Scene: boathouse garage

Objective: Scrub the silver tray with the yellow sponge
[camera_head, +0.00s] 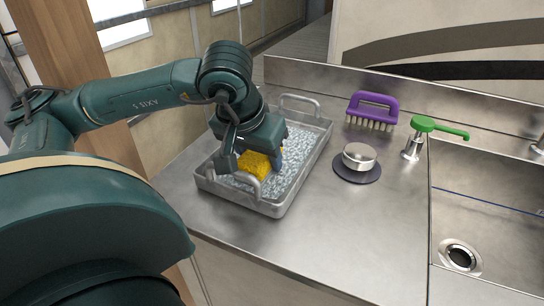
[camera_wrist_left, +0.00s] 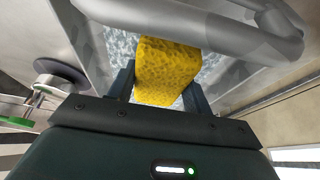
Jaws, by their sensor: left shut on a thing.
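The silver tray (camera_head: 284,204) sits on the metal counter, with raised walls, a handle at each end and a mottled grey-white inside. My left gripper (camera_head: 248,164) reaches down into the tray near its front end. It is shut on the yellow sponge (camera_head: 256,165). In the left wrist view the sponge (camera_wrist_left: 167,70) is between the two fingers, over the mottled tray floor, with a tray handle (camera_wrist_left: 225,28) close by. I cannot tell whether the sponge touches the floor. My right gripper is not in view.
A purple brush (camera_head: 371,111) stands behind the tray's right side. A round metal lid-like piece on a dark disc (camera_head: 357,163) and a green-handled tap or dispenser (camera_head: 436,127) stand to the right. A sink (camera_head: 490,215) is at far right. The front counter is clear.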

